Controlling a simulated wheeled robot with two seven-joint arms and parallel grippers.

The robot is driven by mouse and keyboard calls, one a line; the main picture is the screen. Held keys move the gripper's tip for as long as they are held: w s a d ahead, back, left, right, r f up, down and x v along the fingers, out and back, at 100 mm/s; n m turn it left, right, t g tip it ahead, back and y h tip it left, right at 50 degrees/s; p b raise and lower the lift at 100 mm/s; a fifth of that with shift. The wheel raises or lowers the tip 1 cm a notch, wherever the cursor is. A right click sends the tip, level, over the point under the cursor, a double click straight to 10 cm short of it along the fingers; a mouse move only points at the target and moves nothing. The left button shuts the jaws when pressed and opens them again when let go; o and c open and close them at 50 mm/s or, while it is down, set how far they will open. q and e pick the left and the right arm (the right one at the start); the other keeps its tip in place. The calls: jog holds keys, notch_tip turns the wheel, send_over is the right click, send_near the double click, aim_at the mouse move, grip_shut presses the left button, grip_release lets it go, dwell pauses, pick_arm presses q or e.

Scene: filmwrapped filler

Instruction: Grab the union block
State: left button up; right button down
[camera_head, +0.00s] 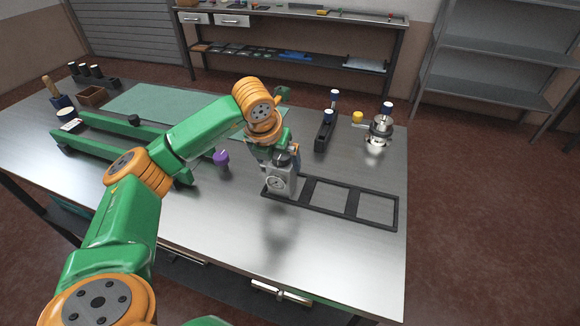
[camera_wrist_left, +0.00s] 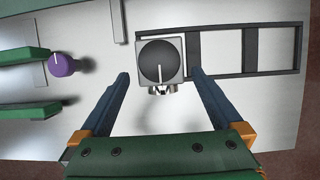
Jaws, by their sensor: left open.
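A grey square block with a dark round knob on top and a dial on its front, which looks like the union block (camera_head: 283,181), stands at the left end of a black frame with square openings (camera_head: 350,185). In the left wrist view the block (camera_wrist_left: 175,45) is seen from above, with a light line on its dark knob. My left gripper (camera_wrist_left: 161,77) is open, its blue fingers apart at either side of the block's near edge, with nothing held. In the head view this gripper (camera_head: 275,150) is over the block and partly hides its top. My right gripper is not in view.
A purple-capped part (camera_head: 221,158) stands left of the block, near green rails (camera_head: 90,150). Behind are a black holder with blue-capped parts (camera_head: 324,135) and a shiny metal fitting (camera_head: 379,130). The front of the steel table (camera_head: 330,260) is clear.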

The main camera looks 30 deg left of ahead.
pick_arm(q)
jog(key=shift+f+p, duration=0.3)
jog(key=shift+f, duration=0.1)
jog(key=p+x, duration=0.2)
jog(key=shift+w+f, duration=0.25)
jog(key=x, duration=0.2)
jog(key=shift+w+a+f, duration=0.1)
jog(key=shift+w+f, duration=0.1)
jog(key=shift+f, duration=0.15)
jog(key=shift+w+f, duration=0.1)
jog(key=shift+f, duration=0.05)
jog(key=c, duration=0.6)
grip_shut()
